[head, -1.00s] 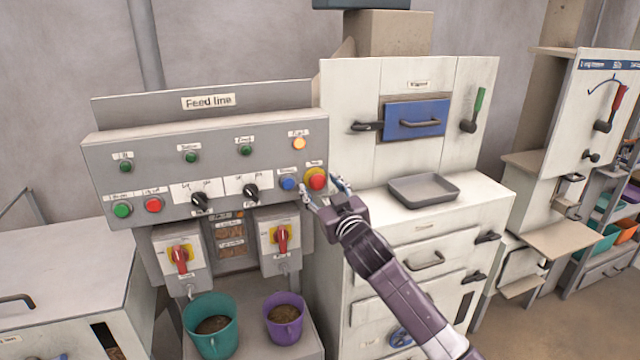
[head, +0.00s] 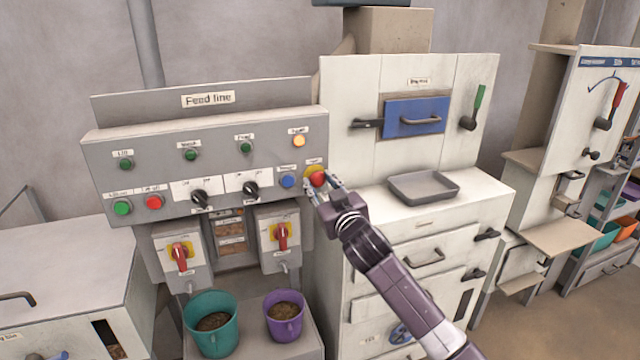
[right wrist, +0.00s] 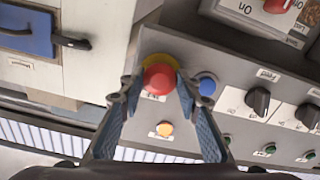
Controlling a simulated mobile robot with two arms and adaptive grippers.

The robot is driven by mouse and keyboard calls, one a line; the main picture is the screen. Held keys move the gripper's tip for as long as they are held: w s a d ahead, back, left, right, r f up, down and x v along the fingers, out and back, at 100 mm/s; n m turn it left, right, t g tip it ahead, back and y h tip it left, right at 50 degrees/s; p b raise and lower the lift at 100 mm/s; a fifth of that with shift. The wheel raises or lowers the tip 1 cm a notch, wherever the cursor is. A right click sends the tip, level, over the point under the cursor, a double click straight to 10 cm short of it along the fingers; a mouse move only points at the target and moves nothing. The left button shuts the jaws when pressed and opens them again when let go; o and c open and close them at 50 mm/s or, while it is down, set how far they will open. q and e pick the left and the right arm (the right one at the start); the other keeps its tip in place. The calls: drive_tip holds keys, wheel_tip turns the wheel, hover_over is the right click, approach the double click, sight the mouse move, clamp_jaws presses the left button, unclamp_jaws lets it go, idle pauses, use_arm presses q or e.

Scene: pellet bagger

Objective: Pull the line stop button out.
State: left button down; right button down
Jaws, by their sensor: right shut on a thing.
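The line stop button is a red mushroom button (head: 317,179) on a yellow collar at the right end of the grey Feed line panel (head: 230,155). My right gripper (head: 321,187) is at the button, with its fingers on either side of the red head. In the right wrist view the red button (right wrist: 159,78) sits between the two fingertips of the gripper (right wrist: 158,88), and the gripper is shut on it. Whether the button is in or out cannot be told. My left gripper is not in view.
A blue button (head: 287,181) is just left of the gripper, and an amber lamp (head: 299,141) is above. A white cabinet with a grey tray (head: 423,188) stands to the right. Teal (head: 211,339) and purple (head: 285,329) buckets stand below the panel.

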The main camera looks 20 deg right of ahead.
drive_tip(key=shift+s, duration=0.15)
drive_tip(key=shift+s+p, duration=0.35)
drive_tip(key=shift+s, duration=0.05)
drive_tip(key=shift+w+f, duration=0.1)
drive_tip(key=shift+f, duration=0.05)
drive_tip(key=c, duration=1.8)
unclamp_jaws()
drive_tip(key=o, duration=0.4)
drive_tip(key=shift+s+r, duration=0.2)
drive_tip(key=shift+s, duration=0.05)
drive_tip(key=shift+f, duration=0.1)
drive_tip(key=s, duration=1.2)
drive_tip(key=shift+d, duration=0.2)
